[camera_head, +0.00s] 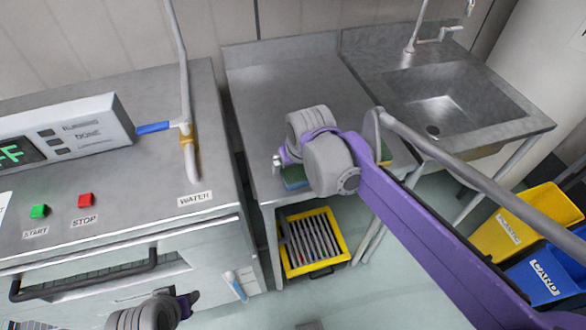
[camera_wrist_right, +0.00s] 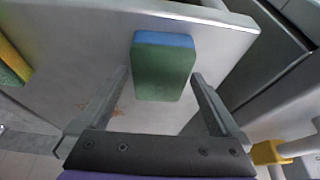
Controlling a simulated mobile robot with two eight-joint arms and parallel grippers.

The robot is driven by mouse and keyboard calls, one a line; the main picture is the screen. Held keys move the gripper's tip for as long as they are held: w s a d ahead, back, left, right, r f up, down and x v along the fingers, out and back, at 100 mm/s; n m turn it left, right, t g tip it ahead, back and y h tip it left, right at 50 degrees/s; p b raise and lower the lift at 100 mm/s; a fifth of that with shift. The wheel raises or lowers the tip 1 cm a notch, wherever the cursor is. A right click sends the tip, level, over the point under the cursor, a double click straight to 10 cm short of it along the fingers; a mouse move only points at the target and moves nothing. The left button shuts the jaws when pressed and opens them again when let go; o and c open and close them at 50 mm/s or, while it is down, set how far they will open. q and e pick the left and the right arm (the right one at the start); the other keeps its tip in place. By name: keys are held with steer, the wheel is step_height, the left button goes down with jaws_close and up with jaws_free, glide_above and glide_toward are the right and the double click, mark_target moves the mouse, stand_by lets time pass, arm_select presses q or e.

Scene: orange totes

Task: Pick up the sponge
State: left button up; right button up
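A sponge with a blue layer and a green layer (camera_wrist_right: 163,70) lies on the steel table, near its front edge. In the head view it shows only in part (camera_head: 294,178), behind my right wrist. My right gripper (camera_wrist_right: 160,80) is open, with one finger on each side of the sponge in the wrist view. Neither finger visibly touches it. A second sponge, yellow and green (camera_wrist_right: 12,62), lies at the left of the wrist view. In the head view a bit of it shows at the right of my wrist (camera_head: 386,155). My left gripper is out of view.
The steel table (camera_head: 285,85) is clear behind the sponges. A sink (camera_head: 455,95) is at the right and a machine with buttons (camera_head: 110,150) at the left. A yellow crate (camera_head: 343,240) is below the table. Yellow (camera_head: 550,205) and blue bins (camera_head: 540,275) stand at the right.

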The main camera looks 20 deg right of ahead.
mark_target(294, 168)
steer(key=c, duration=1.2)
steer(key=shift+o, duration=0.2)
steer(key=shift+r, duration=0.1)
step_height(294, 168, up, 10)
steer(key=p, duration=0.1)
steer(key=shift+r+p, duration=0.15)
steer(key=shift+p, duration=0.25)
